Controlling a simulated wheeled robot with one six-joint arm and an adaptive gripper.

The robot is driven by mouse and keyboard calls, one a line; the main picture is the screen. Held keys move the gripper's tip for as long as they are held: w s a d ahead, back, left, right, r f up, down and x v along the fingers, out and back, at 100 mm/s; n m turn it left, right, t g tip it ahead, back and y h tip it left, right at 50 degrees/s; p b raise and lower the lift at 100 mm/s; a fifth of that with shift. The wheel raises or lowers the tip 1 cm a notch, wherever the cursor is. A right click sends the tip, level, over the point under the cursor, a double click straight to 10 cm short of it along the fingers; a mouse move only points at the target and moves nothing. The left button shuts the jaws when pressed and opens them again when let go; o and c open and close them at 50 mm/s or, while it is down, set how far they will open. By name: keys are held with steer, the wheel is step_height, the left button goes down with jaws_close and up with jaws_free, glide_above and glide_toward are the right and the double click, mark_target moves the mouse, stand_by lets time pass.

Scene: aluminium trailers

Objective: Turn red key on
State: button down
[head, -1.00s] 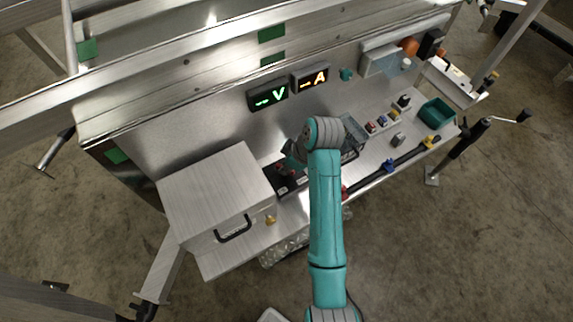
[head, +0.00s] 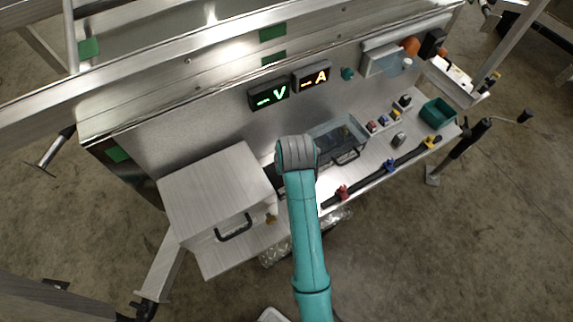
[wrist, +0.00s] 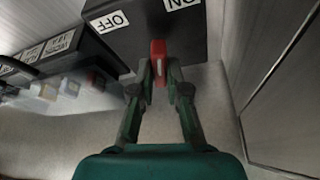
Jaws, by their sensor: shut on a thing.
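In the wrist view the red key (wrist: 158,62) stands out from the face of a black box (wrist: 135,40). It has a pale mark along it. An OFF label (wrist: 113,21) is at upper left of the key and an ON label (wrist: 182,3) is at the upper right, both upside down. My gripper (wrist: 159,70) has one finger on each side of the key and is shut on it. In the head view my arm hides the gripper and the key; only part of a black unit (head: 272,178) shows beside it.
A metal box with a black handle (head: 208,190) stands left of my arm. A clear-lidded case (head: 340,137) is on the right. Two displays, green V (head: 269,94) and orange A (head: 312,76), are on the wall behind. A blurred black unit (wrist: 60,60) with pale connectors is left in the wrist view.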

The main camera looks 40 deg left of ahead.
steer(key=shift+m+t+h, duration=0.3)
steer(key=shift+m+h, duration=0.1)
steer(key=shift+m, duration=0.8)
steer(key=c, duration=1.2)
jaws_free()
steer(key=shift+o, duration=0.2)
steer(key=v, duration=1.2)
steer(key=shift+s+a, duration=0.1)
